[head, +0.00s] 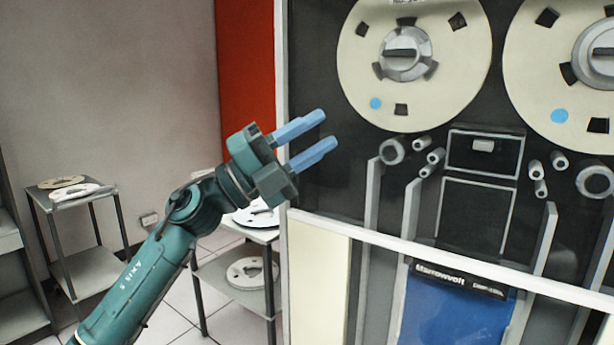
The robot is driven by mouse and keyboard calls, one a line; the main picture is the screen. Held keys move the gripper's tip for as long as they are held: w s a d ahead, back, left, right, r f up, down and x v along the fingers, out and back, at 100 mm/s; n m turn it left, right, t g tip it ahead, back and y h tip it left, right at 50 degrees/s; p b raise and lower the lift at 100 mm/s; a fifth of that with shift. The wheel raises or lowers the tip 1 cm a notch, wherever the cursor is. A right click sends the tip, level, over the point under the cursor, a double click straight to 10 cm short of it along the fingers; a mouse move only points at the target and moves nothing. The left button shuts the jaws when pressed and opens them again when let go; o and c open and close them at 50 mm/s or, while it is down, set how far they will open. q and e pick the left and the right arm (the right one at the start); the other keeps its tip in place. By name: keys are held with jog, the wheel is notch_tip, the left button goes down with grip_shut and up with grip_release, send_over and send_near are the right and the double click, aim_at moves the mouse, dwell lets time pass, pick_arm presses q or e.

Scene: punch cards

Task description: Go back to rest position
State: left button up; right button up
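My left gripper (318,139) is raised in the middle of the head view, at the end of a teal arm that comes in from the lower left. Its two blue fingers are apart with nothing between them. They point right, in front of the left edge of a tall tape machine (335,100); I cannot tell how far they are from its dark face. My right gripper does not show.
The machine carries two cream reels, a left one (455,75) and a right one (530,75). A small shelf stand (212,275) holding reels stands behind my arm. Another stand (85,270) is at the left. Tiled floor shows between them.

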pick_arm(q)
jog(key=a+f+n+t+y+p, duration=0.1)
jog(key=a+f+n+t+y, duration=0.3)
jog(key=f+n, duration=0.5)
jog(key=a+f+n+t+y, duration=0.2)
jog(key=f+n+t+y, duration=0.3)
jog(key=f+n, duration=0.4)
jog(key=a+f+n+t+y+p, duration=0.1)
jog(key=a+f+n+t+y, duration=0.2)
jog(key=f+n+t+y, duration=0.55)
jog(key=s+a+f+n+g, duration=0.2)
jog(key=s+f+g, duration=0.2)
jog(key=s+f, duration=0.4)
jog(key=s+a+f+n+g+y, duration=0.1)
jog(key=s+a+f+n+g, duration=0.1)
jog(key=s+f+g, duration=0.2)
jog(key=s+a+f+n+g+y+p, duration=0.1)
jog(key=s+a+f+n+g, duration=0.1)
jog(key=s+f, duration=0.9)
notch_tip(320, 180, down, 4)
jog(key=shift+s+r+n+g, duration=0.1)
jog(key=shift+s+n+g, duration=0.35)
jog(key=shift+g, duration=0.7)
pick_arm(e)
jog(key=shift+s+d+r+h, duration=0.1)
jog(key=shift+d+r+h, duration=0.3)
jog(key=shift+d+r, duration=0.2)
pick_arm(q)
jog(key=shift+w+y, duration=0.1)
jog(key=shift+y, duration=0.15)
